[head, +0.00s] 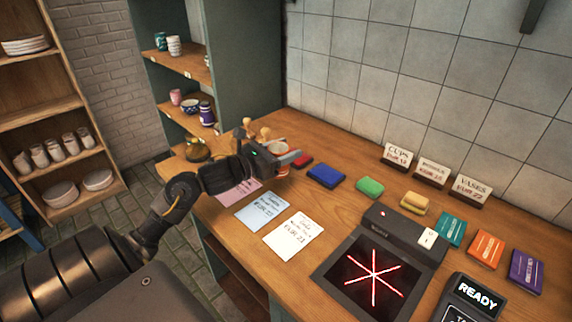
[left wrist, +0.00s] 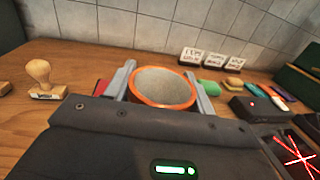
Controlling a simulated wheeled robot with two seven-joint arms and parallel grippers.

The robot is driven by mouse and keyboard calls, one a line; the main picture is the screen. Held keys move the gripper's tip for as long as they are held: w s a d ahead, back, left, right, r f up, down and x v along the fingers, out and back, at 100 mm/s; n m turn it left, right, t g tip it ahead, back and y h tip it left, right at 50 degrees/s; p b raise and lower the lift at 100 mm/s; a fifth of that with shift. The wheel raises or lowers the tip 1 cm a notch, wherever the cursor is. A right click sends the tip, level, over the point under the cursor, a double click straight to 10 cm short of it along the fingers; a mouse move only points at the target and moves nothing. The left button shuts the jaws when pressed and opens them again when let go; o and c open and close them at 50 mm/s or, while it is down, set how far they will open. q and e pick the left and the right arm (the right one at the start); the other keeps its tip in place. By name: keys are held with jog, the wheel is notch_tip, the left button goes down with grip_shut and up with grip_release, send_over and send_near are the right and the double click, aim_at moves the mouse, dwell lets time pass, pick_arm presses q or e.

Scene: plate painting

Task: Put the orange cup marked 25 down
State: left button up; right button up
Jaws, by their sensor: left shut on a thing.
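The orange cup (left wrist: 163,101) sits between the two fingers of my left gripper (left wrist: 162,86) in the left wrist view, its orange rim and pale grey inside facing the camera. In the head view the cup (head: 279,145) is partly hidden behind my left gripper (head: 285,160), over the back left of the wooden counter (head: 221,215). The gripper is shut on the cup, which looks upright. I cannot tell whether its base touches the counter. The mark 25 does not show. My right gripper is not in view.
Pink, blue (head: 262,211) and white (head: 294,236) cards lie in front of the gripper. Wooden stamps (left wrist: 40,79) stand left of the cup. Red, blue (head: 326,175), green and yellow blocks lie to the right, before a black device (head: 405,232) with a red-lit screen.

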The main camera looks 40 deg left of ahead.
pick_arm(q)
jog(key=shift+w+f, duration=0.15)
jog(key=shift+f, duration=0.1)
jog(key=f, duration=0.1)
jog(key=f+b, duration=0.1)
jog(key=f, duration=0.1)
jog(key=shift+w+f+b, duration=0.25)
jog(key=shift+b, duration=0.1)
jog(key=shift+r, duration=0.1)
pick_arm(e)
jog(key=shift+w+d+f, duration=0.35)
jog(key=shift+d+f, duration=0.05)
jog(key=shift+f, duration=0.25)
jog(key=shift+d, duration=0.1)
pick_arm(q)
jog(key=shift+f, duration=0.2)
jog(key=o, duration=1)
jog(key=shift+o, duration=0.5)
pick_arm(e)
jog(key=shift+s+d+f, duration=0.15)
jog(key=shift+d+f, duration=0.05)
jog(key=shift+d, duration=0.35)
